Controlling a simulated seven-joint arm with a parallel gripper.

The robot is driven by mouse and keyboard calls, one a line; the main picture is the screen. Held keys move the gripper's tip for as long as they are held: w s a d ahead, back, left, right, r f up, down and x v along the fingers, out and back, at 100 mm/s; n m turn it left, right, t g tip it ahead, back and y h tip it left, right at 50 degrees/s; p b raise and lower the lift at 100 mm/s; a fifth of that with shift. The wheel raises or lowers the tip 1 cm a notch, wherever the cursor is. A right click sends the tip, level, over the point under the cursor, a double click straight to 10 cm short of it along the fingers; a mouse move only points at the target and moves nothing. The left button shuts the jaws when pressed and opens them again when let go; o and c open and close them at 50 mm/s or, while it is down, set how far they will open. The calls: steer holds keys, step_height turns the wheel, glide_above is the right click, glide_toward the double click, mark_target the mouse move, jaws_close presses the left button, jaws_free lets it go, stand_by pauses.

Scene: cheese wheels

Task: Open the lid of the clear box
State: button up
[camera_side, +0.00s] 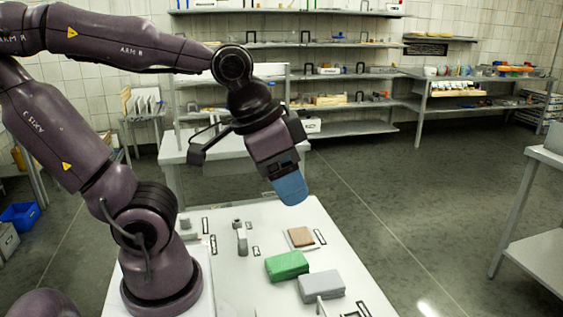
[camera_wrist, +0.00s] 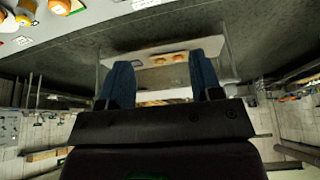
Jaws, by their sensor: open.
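My gripper (camera_side: 291,188) is raised above the far part of the white table (camera_side: 215,290), its blue fingers pointing down and a little right. In the wrist view, the two blue fingers of my gripper (camera_wrist: 162,80) stand well apart with nothing between them. I cannot make out a clear box or its lid in either view. The table holds a green block (camera_side: 287,265), a light grey block (camera_side: 321,286) and a brown square piece (camera_side: 300,237) on a pale base. My gripper touches none of them.
Small grey items (camera_side: 242,242) and thin dark-edged frames lie on the table. Wall shelves (camera_side: 350,128) stand behind, and another table (camera_side: 540,262) stands at the right. The wrist view shows orange round things (camera_wrist: 24,10) at its upper left. The air around my gripper is clear.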

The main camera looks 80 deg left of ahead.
steer(key=shift+s+a+r+n+t, duration=0.2)
steer(key=shift+a+r+n+t, duration=0.3)
steer(key=shift+a+r, duration=0.3)
steer(key=shift+d, duration=0.1)
jaws_close()
steer(key=w+d+f+m+g+y, duration=0.2)
steer(key=d+f+m+g, duration=0.1)
steer(key=d+f+m, duration=0.65)
steer(key=w+d+f+m+g+y, duration=0.3)
steer(key=d+f+m, duration=0.35)
steer(key=d, duration=0.65)
steer(key=shift+g, duration=0.3)
steer(key=x, duration=0.9)
steer(key=shift+s+f, duration=0.15)
steer(key=shift+s, duration=0.1)
steer(key=a, duration=0.3)
steer(key=shift+s+a+f, duration=0.1)
steer(key=shift+s+f, duration=0.2)
steer(key=shift+f, duration=0.1)
steer(key=shift+a, duration=0.55)
